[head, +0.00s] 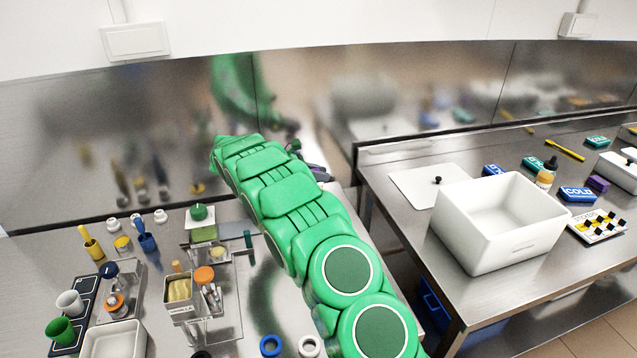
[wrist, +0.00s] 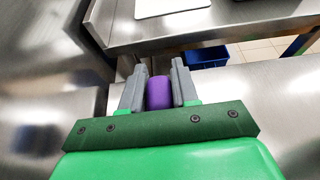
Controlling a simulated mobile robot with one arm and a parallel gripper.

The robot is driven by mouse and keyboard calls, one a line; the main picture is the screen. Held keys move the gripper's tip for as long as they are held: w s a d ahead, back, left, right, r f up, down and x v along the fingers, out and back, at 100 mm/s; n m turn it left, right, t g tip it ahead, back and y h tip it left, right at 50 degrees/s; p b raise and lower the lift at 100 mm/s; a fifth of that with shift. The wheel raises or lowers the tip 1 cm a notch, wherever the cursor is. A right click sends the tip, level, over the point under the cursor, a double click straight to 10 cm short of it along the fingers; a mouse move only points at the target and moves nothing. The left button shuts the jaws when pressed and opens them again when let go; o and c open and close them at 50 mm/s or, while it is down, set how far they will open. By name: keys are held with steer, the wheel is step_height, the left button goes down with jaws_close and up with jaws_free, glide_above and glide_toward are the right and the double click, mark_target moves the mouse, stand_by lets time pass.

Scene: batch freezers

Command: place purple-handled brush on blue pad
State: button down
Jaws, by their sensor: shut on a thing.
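My gripper (wrist: 158,80) is shut on a purple cylindrical handle (wrist: 159,93), held between its two grey fingers in the wrist view. Only this stub of the purple-handled brush shows there; its bristles are hidden. In the head view my green arm reaches to the back of the left steel counter, and a bit of purple (head: 318,172) shows beyond it, near the gap between the counters. My arm hides most of the gripper there. I cannot make out a blue pad in either view.
The left counter holds a yellow-handled brush (head: 91,243), a blue-handled brush (head: 146,237), cups and small containers. The right counter (head: 395,215) holds a white bin (head: 490,240), a white board (head: 425,180) and small boxes. A steel wall stands behind.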

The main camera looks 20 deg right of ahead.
steer(key=shift+w+f, duration=0.6)
steer(key=shift+f, duration=1.55)
steer(key=shift+f, duration=0.1)
steer(key=c, duration=0.8)
jaws_free()
steer(key=shift+c, duration=0.2)
steer(key=v, duration=1.2)
